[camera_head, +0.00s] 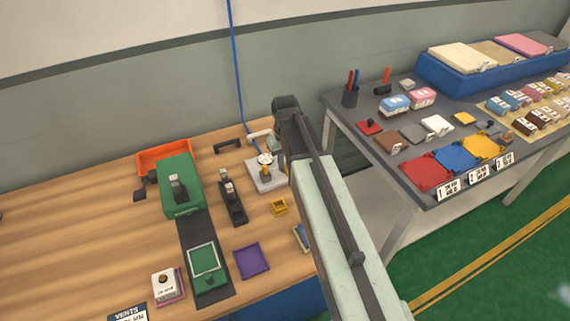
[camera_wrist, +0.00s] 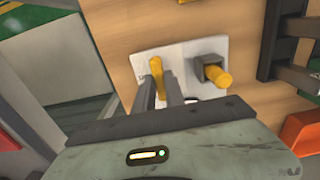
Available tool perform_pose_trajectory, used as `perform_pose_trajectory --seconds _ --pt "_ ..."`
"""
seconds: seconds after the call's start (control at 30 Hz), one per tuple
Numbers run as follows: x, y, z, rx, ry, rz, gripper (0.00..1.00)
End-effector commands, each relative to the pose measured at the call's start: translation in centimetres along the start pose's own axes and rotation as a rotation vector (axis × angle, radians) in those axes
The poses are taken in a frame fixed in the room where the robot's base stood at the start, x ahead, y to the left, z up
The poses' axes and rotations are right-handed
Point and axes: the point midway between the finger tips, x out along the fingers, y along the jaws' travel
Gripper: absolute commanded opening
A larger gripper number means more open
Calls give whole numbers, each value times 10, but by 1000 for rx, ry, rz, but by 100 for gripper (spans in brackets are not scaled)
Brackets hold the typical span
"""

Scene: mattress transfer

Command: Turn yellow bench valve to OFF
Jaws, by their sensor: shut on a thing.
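The yellow bench valve handle (camera_wrist: 156,67) stands on a pale plate fixed to the wooden bench. My gripper (camera_wrist: 159,84) has its two grey fingers at either side of this handle and is shut on it. The fingers hide the handle's lower part. A second yellow part (camera_wrist: 218,76) sticks out of a dark grey block on the same plate, to the right and apart from my fingers. In the head view the pale plate (camera_head: 276,181) is at the bench's right part, and my arm covers its right side. Markings on the plate are too small to read.
The wooden bench (camera_head: 80,220) carries a green machine (camera_head: 178,184), an orange bin (camera_head: 160,160), a black clamp-like tool (camera_head: 232,197) and a purple tray (camera_head: 252,261). A blue hose (camera_head: 235,70) hangs behind. A grey table (camera_head: 395,180) with colored trays stands right.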

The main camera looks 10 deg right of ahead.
Motion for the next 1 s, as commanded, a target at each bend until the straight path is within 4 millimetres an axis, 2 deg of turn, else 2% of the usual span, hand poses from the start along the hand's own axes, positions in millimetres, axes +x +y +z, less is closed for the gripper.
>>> perform_pose_trajectory --seconds 0.33,0.37,0.4,0.43,0.77,0.87,1.0 --pt "0 2 1 -3 -2 4 0" --pt "0 2 1 -2 -2 4 23" --pt "0 2 1 -2 -2 3 34" --pt "0 2 1 -2 -1 3 36" --pt "-2 0 0 -3 -1 2 36" --pt "-10 -1 0 -3 -1 2 36" --pt "-31 0 0 -3 -1 2 36"
